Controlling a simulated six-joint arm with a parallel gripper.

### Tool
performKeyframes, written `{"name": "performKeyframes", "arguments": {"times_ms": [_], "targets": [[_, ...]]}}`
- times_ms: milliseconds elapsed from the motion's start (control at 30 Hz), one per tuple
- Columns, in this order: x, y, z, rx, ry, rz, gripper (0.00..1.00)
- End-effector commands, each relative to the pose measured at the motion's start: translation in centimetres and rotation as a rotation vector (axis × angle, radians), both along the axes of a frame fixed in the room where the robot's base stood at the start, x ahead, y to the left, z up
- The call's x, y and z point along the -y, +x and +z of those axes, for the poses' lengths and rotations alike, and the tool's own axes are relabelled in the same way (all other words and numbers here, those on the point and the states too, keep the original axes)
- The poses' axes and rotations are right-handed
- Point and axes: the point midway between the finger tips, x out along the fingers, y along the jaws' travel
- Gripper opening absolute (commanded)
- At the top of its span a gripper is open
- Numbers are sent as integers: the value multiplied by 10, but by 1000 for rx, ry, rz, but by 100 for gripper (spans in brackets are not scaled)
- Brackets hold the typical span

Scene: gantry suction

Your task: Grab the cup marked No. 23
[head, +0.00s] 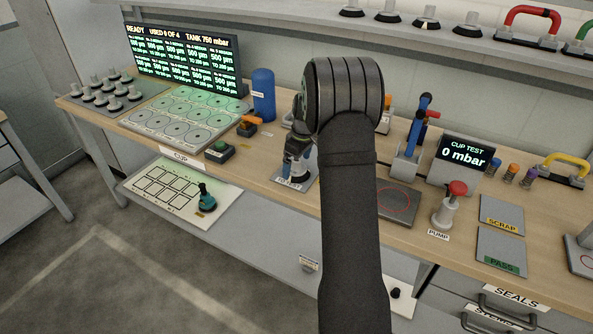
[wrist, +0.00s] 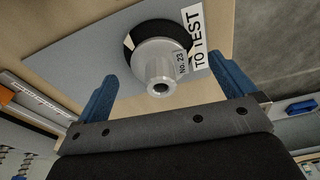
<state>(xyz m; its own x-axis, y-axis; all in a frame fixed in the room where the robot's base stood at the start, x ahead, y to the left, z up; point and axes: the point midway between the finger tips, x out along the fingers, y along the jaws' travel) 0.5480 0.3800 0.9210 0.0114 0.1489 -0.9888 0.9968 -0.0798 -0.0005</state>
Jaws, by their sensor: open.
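The cup marked No. 23 (wrist: 160,62), a black suction cup with a grey metal fitting, stands on a grey plate (wrist: 80,52) labelled TO TEST in the wrist view. Its tag reads No. 23, beside the metal stem. My gripper (wrist: 165,68) is open, with one blue finger on each side of the cup and a gap on both sides. In the head view my gripper (head: 293,168) is over the TO TEST plate (head: 283,183), and my arm hides part of that area. The cup cannot be made out clearly there.
A green button box (head: 219,150) and an orange-handled valve (head: 249,125) stand left of the plate. A blue cylinder (head: 263,95) is behind. Right are a dark square plate (head: 398,206), the pump's red knob (head: 457,188), and SCRAP (head: 502,212) and PASS (head: 501,248) plates.

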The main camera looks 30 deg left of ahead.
Motion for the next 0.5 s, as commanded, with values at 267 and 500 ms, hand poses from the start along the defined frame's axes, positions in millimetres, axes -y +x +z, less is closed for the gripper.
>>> {"name": "performKeyframes", "arguments": {"times_ms": [267, 500], "targets": [[-3, 0, -19, 1, 2, 1, 100], [-3, 0, -19, 1, 2, 1, 70]]}}
